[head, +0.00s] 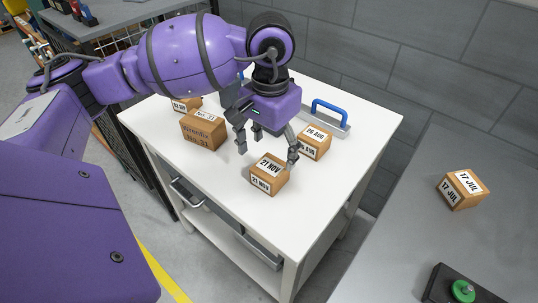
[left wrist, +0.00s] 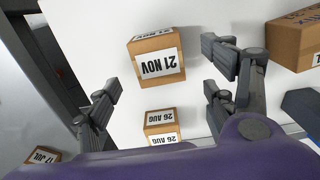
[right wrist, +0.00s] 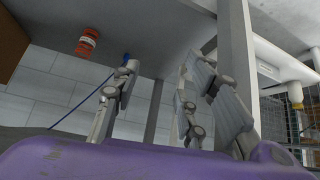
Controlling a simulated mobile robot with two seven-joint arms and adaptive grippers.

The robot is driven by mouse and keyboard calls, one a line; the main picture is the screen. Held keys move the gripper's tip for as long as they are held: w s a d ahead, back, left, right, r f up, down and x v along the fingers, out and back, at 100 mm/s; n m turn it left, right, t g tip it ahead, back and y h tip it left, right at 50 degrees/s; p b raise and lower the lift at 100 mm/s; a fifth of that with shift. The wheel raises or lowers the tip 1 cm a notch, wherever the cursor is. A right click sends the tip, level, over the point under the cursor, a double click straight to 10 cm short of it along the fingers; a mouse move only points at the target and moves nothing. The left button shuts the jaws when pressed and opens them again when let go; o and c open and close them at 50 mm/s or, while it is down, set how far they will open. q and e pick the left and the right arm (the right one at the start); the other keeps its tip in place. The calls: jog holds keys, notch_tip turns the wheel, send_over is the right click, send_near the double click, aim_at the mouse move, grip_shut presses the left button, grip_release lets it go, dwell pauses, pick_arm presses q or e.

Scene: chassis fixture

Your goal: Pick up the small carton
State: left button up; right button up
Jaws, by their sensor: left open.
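Several small cardboard cartons with white date labels are in view. The carton marked 21 NOV (head: 267,176) stands near the front of the white cart top; it also shows in the left wrist view (left wrist: 156,57). The 26 AUG carton (head: 314,143) stands behind it to the right. The 17 JUL carton (head: 463,189) is on the grey surface at right. My left gripper (head: 267,153) is open and empty, pointing down just above and behind the 21 NOV carton. In the right wrist view my right gripper (right wrist: 158,78) is open and empty.
A larger brown box marked No. 31 (head: 203,130) and another labelled carton (head: 184,104) stand at the cart's left. A green button box (head: 463,290) sits on the grey surface (head: 400,235). The cart's front right is clear.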

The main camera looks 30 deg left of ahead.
aim_at(270, 166)
pick_arm(q)
jog(key=shift+s+d+f, duration=0.1)
jog(key=shift+s+f, duration=0.55)
jog(key=shift+f, duration=0.05)
jog(key=f, duration=0.2)
jog(key=w+f+p, duration=0.1)
jog(key=f, duration=0.1)
jog(key=shift+w, duration=0.1)
jog(key=shift+f, duration=0.25)
pick_arm(e)
jog(key=shift+s+r, duration=0.15)
jog(key=shift+s, duration=0.85)
pick_arm(q)
jog(key=shift+c, duration=0.4)
jog(key=c, duration=1.4)
pick_arm(e)
jog(key=shift+w+r, duration=0.15)
jog(key=shift+w, duration=0.05)
pick_arm(q)
jog(key=shift+c, duration=0.2)
